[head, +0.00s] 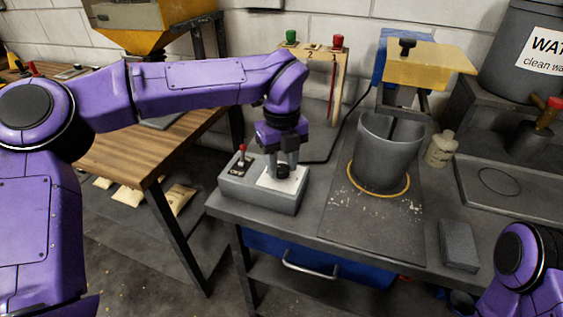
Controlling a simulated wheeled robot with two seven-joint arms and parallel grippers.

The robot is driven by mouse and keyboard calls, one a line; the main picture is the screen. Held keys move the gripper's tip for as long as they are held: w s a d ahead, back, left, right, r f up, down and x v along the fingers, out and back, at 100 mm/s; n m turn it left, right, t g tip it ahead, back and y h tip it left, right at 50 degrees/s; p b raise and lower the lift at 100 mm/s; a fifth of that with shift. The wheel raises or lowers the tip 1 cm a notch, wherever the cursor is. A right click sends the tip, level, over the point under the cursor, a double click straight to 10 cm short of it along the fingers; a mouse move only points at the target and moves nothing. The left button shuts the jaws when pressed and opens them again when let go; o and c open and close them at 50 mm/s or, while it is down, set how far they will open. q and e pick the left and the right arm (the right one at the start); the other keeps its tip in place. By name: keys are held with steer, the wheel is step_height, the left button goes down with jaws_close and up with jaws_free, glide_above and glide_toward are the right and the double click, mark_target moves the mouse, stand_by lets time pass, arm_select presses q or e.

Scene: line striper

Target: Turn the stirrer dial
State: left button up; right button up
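The stirrer dial (283,172) is a small black knob on the white top plate of a grey control box (262,196). The box stands at the left end of the grey bench. My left gripper (281,168) points straight down over the box, with its fingertips down at the dial and one finger to each side of it. I cannot tell whether the fingers press on the dial. They partly hide it and its markings. A small red-tipped toggle switch (242,154) stands on the same box, left of the gripper. My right gripper is out of view.
A grey bucket (388,150) stands on the bench right of the box, under a stirrer with a yellow cover (430,62). A cream bottle (440,148) and a grey block (458,245) stand farther right. A wooden table (150,150) is at the left.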

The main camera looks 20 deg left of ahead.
mark_target(282, 167)
arm_select(q)
steer(key=shift+o, duration=1.2)
step_height(282, 167, up, 11)
steer(key=shift+f, duration=0.2)
